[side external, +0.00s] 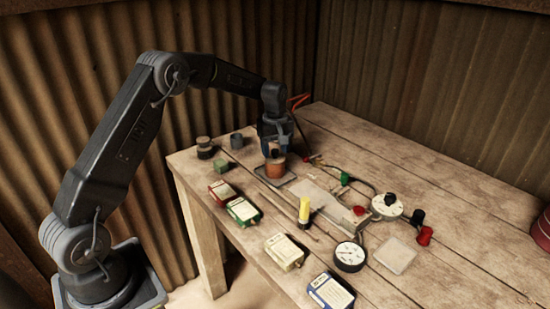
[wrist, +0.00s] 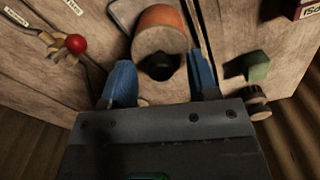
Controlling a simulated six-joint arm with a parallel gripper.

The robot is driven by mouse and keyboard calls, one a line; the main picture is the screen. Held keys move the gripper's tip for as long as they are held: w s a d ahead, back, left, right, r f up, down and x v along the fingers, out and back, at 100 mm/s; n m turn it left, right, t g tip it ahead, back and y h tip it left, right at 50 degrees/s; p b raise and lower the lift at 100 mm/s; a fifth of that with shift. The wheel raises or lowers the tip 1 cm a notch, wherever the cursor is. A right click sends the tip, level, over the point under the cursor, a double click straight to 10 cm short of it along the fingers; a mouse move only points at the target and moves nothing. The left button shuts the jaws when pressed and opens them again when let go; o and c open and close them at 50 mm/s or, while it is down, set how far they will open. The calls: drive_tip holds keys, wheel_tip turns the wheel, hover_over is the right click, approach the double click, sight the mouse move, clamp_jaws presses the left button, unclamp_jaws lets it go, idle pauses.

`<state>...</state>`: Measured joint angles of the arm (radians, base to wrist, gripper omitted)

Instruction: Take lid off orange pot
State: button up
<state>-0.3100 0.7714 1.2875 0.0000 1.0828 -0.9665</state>
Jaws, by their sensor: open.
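The orange pot (side external: 275,168) stands on a dark square plate (side external: 274,180) near the back of the table. The pot also shows in the wrist view (wrist: 159,16), its orange side at the top of the picture. Its lid is a pale disc (wrist: 158,42) with a dark knob (wrist: 159,67), and it sits on the pot. My gripper (side external: 274,146) is right above the pot, pointing down. In the wrist view its two blue fingers (wrist: 162,80) are apart, one on each side of the knob, and hold nothing. Whether they touch the knob cannot be told.
A green block (side external: 222,167), a dark round piece (side external: 205,148) and a grey cylinder (side external: 237,140) stand left of the pot. Several small boxes (side external: 243,210), a yellow cylinder (side external: 304,209) and a gauge (side external: 349,257) lie nearer the front. The right side has bare table.

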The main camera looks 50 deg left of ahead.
drive_tip(key=shift+f, duration=0.55)
drive_tip(key=c, duration=1)
drive_tip(key=shift+r, duration=0.1)
